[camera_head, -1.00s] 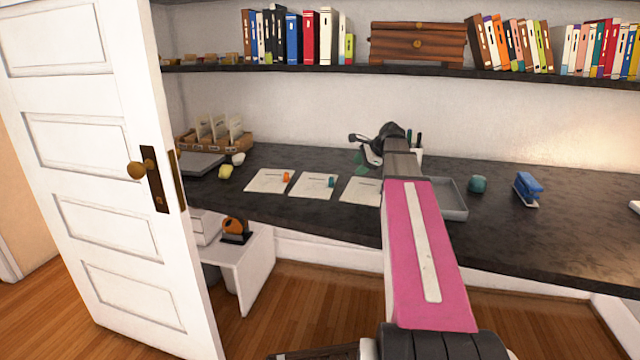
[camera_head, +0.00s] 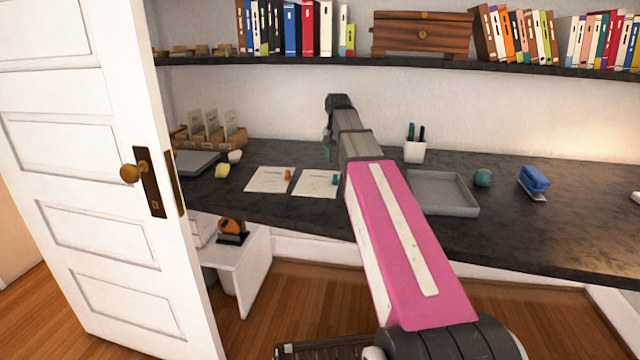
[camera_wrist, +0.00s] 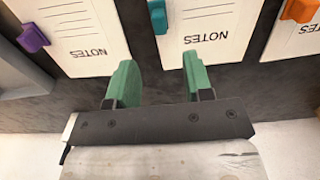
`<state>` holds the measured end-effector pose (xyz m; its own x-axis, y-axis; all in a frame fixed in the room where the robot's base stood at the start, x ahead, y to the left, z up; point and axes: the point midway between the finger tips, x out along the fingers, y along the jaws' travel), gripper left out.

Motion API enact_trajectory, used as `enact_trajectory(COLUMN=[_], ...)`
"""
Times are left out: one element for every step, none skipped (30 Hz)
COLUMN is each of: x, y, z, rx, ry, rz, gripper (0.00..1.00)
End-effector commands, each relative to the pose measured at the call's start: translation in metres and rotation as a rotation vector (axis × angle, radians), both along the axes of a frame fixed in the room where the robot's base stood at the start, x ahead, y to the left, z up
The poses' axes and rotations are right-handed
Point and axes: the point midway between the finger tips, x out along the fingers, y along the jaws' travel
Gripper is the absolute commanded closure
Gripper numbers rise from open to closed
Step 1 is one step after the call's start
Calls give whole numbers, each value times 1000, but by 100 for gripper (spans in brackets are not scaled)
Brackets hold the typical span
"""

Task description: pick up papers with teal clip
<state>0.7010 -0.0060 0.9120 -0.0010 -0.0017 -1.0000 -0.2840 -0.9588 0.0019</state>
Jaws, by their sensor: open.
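The papers with the teal clip (camera_head: 313,188) lie flat on the dark desk, in the middle of a row of note sheets. In the wrist view these papers (camera_wrist: 208,42) are in the upper middle, with the teal clip (camera_wrist: 157,17) on their left edge, at the top of the picture. My gripper (camera_wrist: 159,72) is open and empty. Its green fingers point toward these papers, and their tips appear just short of or over the near edge; the height gap cannot be told. In the head view my arm hides most of the gripper.
Papers with an orange clip (camera_head: 268,180) lie to the left in the head view. Papers with a purple clip (camera_wrist: 75,35) are on the other side, hidden by my arm there. A grey tray (camera_head: 470,211), pen cup (camera_head: 414,152) and blue stapler (camera_head: 533,184) stand right. A shelf (camera_head: 300,67) hangs above.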

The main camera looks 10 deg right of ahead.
Motion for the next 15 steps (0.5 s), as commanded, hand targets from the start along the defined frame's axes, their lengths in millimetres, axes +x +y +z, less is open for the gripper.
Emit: enact_trajectory(x=[-1,-1,-1,-1,-1,-1,-1,0,-1,-1,-2,-2,-3,-4,-4], y=[0,0,0,0,0,0,0,0,0,0,1,1,1,1,2], z=[-9,-13,-18,-21,-23,-26,-27,-28,-30,-32,-34,-37,-40,-44,-49], rx=[1,1,1,1,1,1,1,1,1,1,1,1,1,1,1], ry=[2,2,2,1,1,0,0,0,0,0,1,1,1,1,1], rz=[0,-1,-1,-1,-1,-1,-1,-1,-2,-2,-2,-2,-2,-2,-2], gripper=[53,53,53,53,53,53,53,53,53,53,53,53,53,53,53])
